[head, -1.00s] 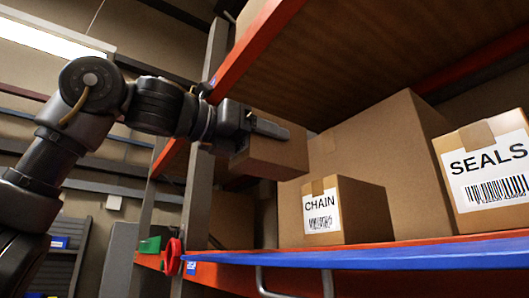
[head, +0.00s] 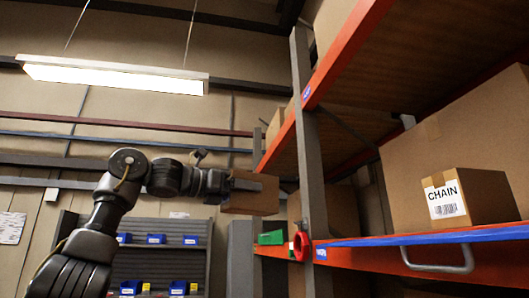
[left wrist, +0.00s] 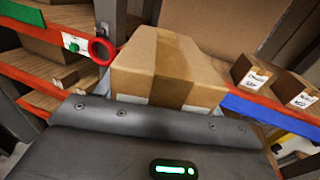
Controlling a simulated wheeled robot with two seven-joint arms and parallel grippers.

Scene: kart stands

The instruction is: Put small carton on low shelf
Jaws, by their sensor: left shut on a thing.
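A small brown carton (head: 254,198) is held in the air by my left gripper (head: 245,184), which is shut on it. It fills the middle of the left wrist view (left wrist: 172,68), with a tape strip over its top. In the head view the carton is left of the rack's grey upright, in front of the shelving. The blue-edged shelf (head: 385,240) is to its right and a little lower. My right gripper is not in view.
A carton marked CHAIN (head: 480,196) stands on the blue-edged shelf before a larger box (head: 405,165). A red ring (head: 301,246) and a green item (head: 271,238) are by the upright (head: 310,150). A metal handle (head: 440,268) hangs from the shelf edge. Blue bins (head: 157,239) stand behind.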

